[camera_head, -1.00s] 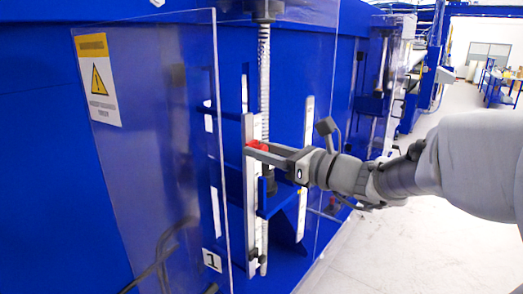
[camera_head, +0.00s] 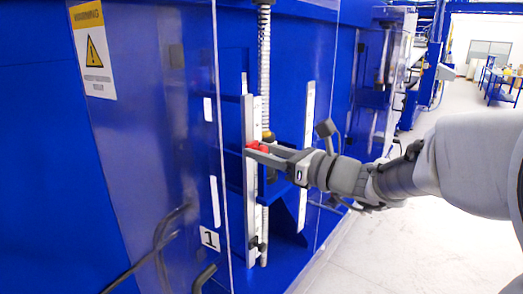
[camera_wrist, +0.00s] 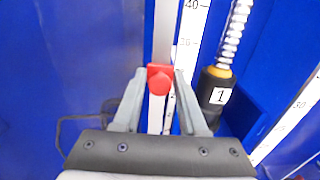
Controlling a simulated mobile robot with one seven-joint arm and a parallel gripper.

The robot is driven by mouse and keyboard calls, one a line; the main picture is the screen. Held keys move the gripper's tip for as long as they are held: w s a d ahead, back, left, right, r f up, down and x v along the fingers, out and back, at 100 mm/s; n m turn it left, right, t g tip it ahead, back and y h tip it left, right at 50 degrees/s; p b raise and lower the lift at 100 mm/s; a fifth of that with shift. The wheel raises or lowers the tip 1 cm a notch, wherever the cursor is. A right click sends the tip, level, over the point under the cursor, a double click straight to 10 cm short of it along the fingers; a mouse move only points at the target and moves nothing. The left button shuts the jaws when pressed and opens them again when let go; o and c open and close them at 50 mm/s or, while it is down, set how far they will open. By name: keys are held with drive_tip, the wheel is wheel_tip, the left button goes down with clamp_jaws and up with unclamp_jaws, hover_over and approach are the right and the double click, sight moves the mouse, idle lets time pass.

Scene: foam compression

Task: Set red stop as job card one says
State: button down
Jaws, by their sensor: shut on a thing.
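The red stop (camera_head: 258,147) sits on a light vertical rail (camera_head: 250,195) on the blue machine marked with a "1" label (camera_head: 210,239). My gripper (camera_head: 256,150) reaches in from the right and is shut on the red stop. In the wrist view the red stop (camera_wrist: 160,79) shows between the fingertips of my gripper (camera_wrist: 159,85). A white scale (camera_wrist: 190,45) with numbers such as 40 and 20 runs beside the rail. The exact reading at the stop is too small to tell. No job card text is legible.
A spring-covered spindle (camera_head: 264,50) with a black and yellow end, marked "1" in the wrist view (camera_wrist: 221,96), stands close right of the scale. A clear guard panel (camera_head: 150,130) with a yellow warning sign (camera_head: 92,50) stands left. Open floor (camera_head: 420,240) lies right.

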drive_tip(key=c, duration=0.6)
unclamp_jaws()
drive_tip(key=shift+d, duration=0.1)
drive_tip(key=v, duration=1.7)
drive_tip(key=shift+s+d, duration=0.1)
drive_tip(key=shift+s, duration=0.1)
